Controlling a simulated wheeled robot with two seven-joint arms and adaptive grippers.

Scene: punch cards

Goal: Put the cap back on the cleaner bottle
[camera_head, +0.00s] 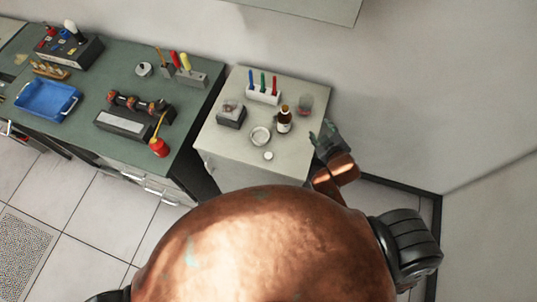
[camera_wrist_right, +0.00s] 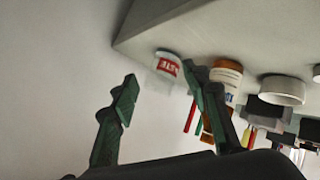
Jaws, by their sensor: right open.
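The cleaner bottle (camera_head: 284,124), brown with a white label, stands upright on the small light cabinet. Its neck is too small to tell whether anything sits on it. In the right wrist view the bottle (camera_wrist_right: 227,76) appears upside down, partly behind one finger. A small white disc (camera_head: 268,156), which looks like the cap, lies near the cabinet's front edge; a white piece (camera_wrist_right: 317,72) at the wrist view's right edge may be it. My right gripper (camera_head: 321,135) is open and empty, right of the bottle by the cabinet's right edge. My left gripper is not in view.
On the cabinet top (camera_head: 220,140) are a white dish (camera_head: 260,136), a clear jar (camera_head: 305,104) labelled in red, a dark box (camera_head: 231,115) and a marker rack (camera_head: 263,95). A green bench (camera_head: 190,115) holds a blue tray (camera_head: 47,100) and tools. A wall stands behind.

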